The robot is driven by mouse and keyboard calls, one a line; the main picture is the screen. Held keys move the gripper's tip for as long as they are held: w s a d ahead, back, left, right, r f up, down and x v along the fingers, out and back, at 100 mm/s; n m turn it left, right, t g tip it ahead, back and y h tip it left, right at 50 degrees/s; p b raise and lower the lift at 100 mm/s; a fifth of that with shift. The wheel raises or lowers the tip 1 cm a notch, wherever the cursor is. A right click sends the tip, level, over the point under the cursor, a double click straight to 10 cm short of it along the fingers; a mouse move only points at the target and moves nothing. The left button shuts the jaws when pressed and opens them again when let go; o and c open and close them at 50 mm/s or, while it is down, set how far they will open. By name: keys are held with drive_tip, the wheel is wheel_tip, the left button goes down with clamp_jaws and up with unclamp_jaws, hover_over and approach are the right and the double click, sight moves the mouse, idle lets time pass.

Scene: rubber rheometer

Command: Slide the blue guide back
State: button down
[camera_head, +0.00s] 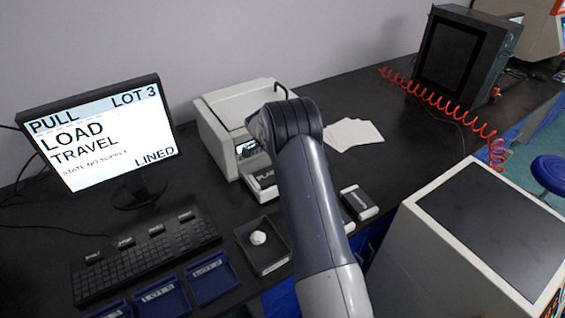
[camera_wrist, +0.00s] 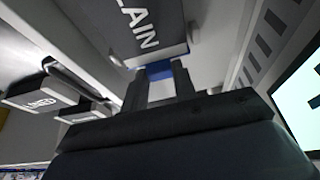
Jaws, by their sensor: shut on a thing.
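The blue guide (camera_wrist: 158,70) shows as a small blue block between my fingertips in the wrist view. The rest of the guide is hidden behind that piece and my fingers. My arm hides my gripper and the guide there.
A monitor (camera_head: 98,133) and keyboard (camera_head: 150,252) stand at left. A dark tray (camera_head: 280,264) with a white lump and blue bins (camera_head: 212,280) lie in front. White sheets (camera_head: 352,133) lie behind my arm. A large pale cabinet (camera_head: 440,235) stands at right.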

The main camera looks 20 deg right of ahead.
drive_tip(key=shift+w+d+f, duration=0.1)
drive_tip(key=shift+d, duration=0.25)
drive_tip(key=d+b, duration=0.1)
drive_tip(key=d, duration=0.2)
drive_tip(key=w+d+b, duration=0.1)
drive_tip(key=d, duration=0.3)
drive_tip(key=w+d+b, duration=0.1)
drive_tip(key=d+b, duration=0.1)
drive_tip(key=d, duration=0.1)
drive_tip(key=shift+d, duration=0.6)
drive_tip(key=c, duration=1.3)
unclamp_jaws()
drive_tip(key=shift+d, duration=0.15)
drive_tip(key=shift+o, duration=0.9)
